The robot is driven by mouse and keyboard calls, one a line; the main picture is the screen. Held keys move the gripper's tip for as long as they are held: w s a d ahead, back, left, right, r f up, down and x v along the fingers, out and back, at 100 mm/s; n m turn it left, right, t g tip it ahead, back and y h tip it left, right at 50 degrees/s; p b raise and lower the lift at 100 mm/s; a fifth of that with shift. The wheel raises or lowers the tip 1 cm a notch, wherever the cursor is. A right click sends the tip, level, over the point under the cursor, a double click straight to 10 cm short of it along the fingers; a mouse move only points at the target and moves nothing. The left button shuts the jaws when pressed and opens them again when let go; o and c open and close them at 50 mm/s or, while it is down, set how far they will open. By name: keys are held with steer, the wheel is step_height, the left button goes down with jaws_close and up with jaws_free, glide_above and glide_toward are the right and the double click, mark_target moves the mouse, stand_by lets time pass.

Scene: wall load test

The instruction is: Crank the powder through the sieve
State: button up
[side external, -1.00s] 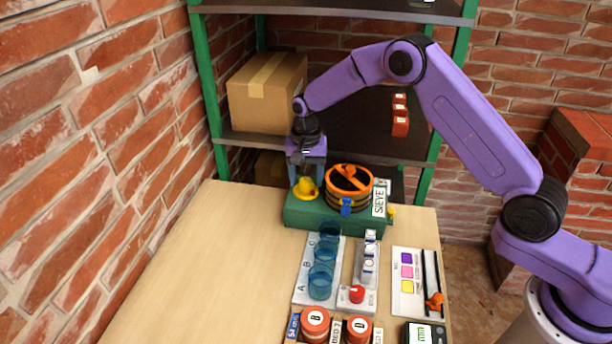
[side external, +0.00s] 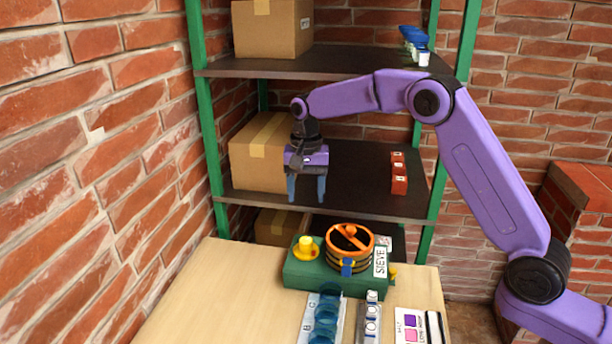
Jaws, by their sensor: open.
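The sieve (side external: 349,247) is a round drum with an orange rim and crossbar and dark banded sides, set on a green base (side external: 325,278). A white SIEVE label (side external: 380,262) stands at its right. A yellow crank knob (side external: 306,246) sits on the base, left of the drum. My gripper (side external: 307,194) is open and empty, fingers pointing down, well above the base and the yellow knob, in front of the shelf. Whether powder lies in the drum cannot be told.
Blue transparent cups (side external: 326,312) stand in a lettered rack in front of the base, beside a row of small white-topped containers (side external: 371,315). A card with coloured squares (side external: 411,326) lies to the right. Shelves with boxes (side external: 261,152) rise behind. The table's left part (side external: 215,295) is clear.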

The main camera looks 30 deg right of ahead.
step_height(320, 180, up, 4)
stand_by(0.6)
steer(key=s+a+r+n, duration=0.2)
steer(key=s+n, duration=0.8)
steer(key=s, duration=1.1)
steer(key=s+d+f+n, duration=0.2)
steer(key=s+d+n, duration=0.2)
steer(key=s, duration=0.6)
steer(key=s+d+f+n, duration=0.3)
steer(key=s+d+n, duration=0.2)
steer(key=s, duration=0.6)
steer(key=shift+s+d+n, duration=0.2)
steer(key=shift+d+n, duration=0.1)
steer(key=shift+d, duration=0.3)
steer(key=shift+w+a+r, duration=0.1)
steer(key=shift+w, duration=0.05)
